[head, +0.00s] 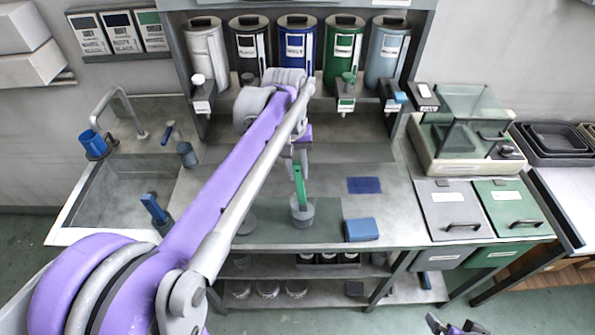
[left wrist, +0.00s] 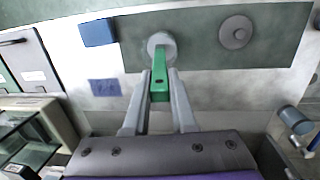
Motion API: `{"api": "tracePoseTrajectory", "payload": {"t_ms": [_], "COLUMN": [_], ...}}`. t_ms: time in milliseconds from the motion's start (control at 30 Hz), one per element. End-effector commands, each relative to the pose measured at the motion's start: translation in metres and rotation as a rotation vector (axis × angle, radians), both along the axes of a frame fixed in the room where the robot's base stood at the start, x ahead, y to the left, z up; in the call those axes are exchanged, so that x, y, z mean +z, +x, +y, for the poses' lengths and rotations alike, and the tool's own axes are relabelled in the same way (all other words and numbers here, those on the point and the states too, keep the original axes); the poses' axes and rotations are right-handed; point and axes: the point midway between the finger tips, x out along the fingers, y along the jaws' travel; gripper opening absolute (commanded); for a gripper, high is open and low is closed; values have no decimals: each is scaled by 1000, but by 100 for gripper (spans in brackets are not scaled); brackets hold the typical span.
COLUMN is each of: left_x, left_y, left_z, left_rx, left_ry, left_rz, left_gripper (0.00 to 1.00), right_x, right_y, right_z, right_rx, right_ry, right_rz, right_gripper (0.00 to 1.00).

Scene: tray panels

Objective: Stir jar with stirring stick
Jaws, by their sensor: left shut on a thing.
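The stirring stick (head: 299,187) is green and stands nearly upright, its lower end in the grey jar (head: 302,214) on the dark green mat. My left gripper (head: 298,160) is above the jar, shut on the upper part of the stick. In the left wrist view the stick (left wrist: 160,84) sits between the two grey fingers, and the jar (left wrist: 161,42) lies just beyond it. The stick's lower tip is hidden inside the jar. Part of my right gripper (head: 455,327) shows at the bottom edge, away from the jar; its jaws are unclear.
A grey round lid (left wrist: 235,32) lies on the mat beside the jar. A blue block (head: 361,229) and a flat blue pad (head: 364,185) are to the right. A sink (head: 120,195) is at left, dispensers (head: 297,55) behind, a glass-covered box (head: 465,135) at right.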

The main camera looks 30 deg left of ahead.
Motion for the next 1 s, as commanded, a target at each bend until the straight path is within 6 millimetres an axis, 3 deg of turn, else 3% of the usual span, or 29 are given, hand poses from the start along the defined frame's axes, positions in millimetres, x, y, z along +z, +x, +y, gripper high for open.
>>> {"api": "tracePoseTrajectory", "payload": {"t_ms": [700, 1000], "left_x": [53, 57], "left_y": [1, 0], "left_z": [0, 0], "left_rx": [0, 0], "left_ry": [1, 1], "left_rz": [-3, -1], "left_gripper": [0, 0], "right_x": [37, 38], "right_y": [21, 22], "right_z": [0, 0], "right_rx": [0, 0], "right_ry": [0, 0], "right_rz": [-41, -43], "right_gripper": [100, 100]}}
